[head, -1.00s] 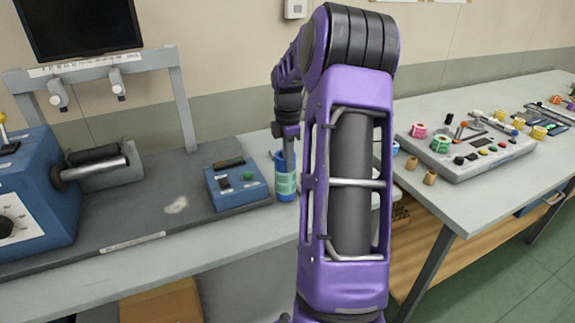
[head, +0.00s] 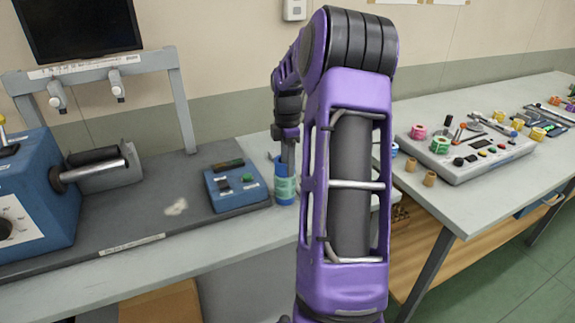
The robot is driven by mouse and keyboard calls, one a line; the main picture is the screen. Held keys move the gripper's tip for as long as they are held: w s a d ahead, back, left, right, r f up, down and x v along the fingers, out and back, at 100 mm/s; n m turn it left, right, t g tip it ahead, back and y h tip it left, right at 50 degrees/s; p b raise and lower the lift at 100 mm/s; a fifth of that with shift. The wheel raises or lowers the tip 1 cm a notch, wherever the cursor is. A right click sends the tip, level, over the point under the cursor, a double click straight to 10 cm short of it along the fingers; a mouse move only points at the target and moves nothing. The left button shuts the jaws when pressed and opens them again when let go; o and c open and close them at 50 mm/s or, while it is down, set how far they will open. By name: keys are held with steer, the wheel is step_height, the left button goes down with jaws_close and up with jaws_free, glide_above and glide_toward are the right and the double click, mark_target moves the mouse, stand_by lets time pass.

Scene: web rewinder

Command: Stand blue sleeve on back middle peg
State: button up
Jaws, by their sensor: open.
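A blue cylinder with a pale green label (head: 285,188) stands upright at the right end of the left bench. It may be the blue sleeve, but I cannot tell for sure. My gripper (head: 287,163) is at the end of my purple arm, over or at the top of this cylinder, pointing down. It is small and partly hidden, and whether it touches the cylinder is unclear. It is open. I cannot make out the pegs or which is the back middle one; my arm covers part of the middle of the view.
A blue button box (head: 237,186) stands just left of the cylinder. A blue rewinder machine (head: 38,195) with a dark roller is at far left under a grey frame (head: 183,110). The right bench holds a grey panel (head: 470,165), two tan cores (head: 430,179) and coloured rolls.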

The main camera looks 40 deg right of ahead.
step_height(320, 180, up, 11)
steer(key=p, duration=0.1)
steer(key=shift+r, duration=0.15)
stand_by(0.3)
